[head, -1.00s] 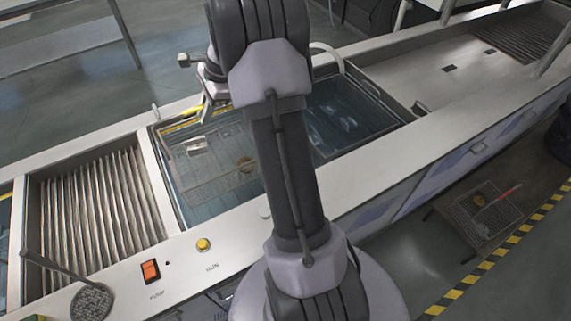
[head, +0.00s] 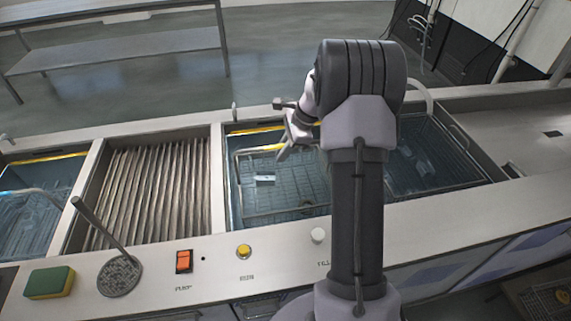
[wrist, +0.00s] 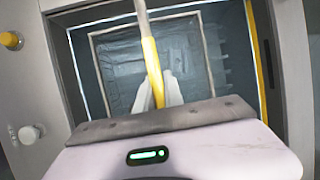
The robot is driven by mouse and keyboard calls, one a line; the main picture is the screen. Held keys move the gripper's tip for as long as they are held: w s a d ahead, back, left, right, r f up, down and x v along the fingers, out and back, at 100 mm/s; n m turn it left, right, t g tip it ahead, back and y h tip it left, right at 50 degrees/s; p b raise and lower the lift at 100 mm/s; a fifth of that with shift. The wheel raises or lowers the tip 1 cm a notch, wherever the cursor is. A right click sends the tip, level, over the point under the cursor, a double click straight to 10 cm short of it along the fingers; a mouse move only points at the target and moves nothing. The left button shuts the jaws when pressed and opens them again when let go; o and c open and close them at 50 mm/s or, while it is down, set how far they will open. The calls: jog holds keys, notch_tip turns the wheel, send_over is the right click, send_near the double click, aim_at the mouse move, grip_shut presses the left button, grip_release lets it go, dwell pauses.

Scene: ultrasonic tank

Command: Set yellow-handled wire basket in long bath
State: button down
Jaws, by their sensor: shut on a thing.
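My gripper (head: 297,138) is shut on the yellow handle (wrist: 151,68) of the wire basket, which stands up between the fingers in the wrist view. The wire basket (head: 240,172) hangs below my gripper, within the outline of the long bath (head: 228,205). A small pale item (head: 264,178) shows inside the basket. In the wrist view, the basket's rim (wrist: 97,72) lies inside the bath walls. I cannot tell whether its bottom touches the bath floor.
A ribbed drainer (head: 150,190) lies to the left, then another bath (head: 30,225). The front ledge carries a red switch (head: 184,261), yellow button (head: 244,251), round strainer (head: 120,276) and sponge (head: 50,282).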

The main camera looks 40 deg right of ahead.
notch_tip(320, 180, down, 3)
jog(key=shift+f+b, duration=0.2)
jog(key=shift+b, duration=0.3)
jog(key=shift+f, duration=0.15)
jog(key=c, duration=1.5)
grip_release()
jog(key=shift+o, duration=0.2)
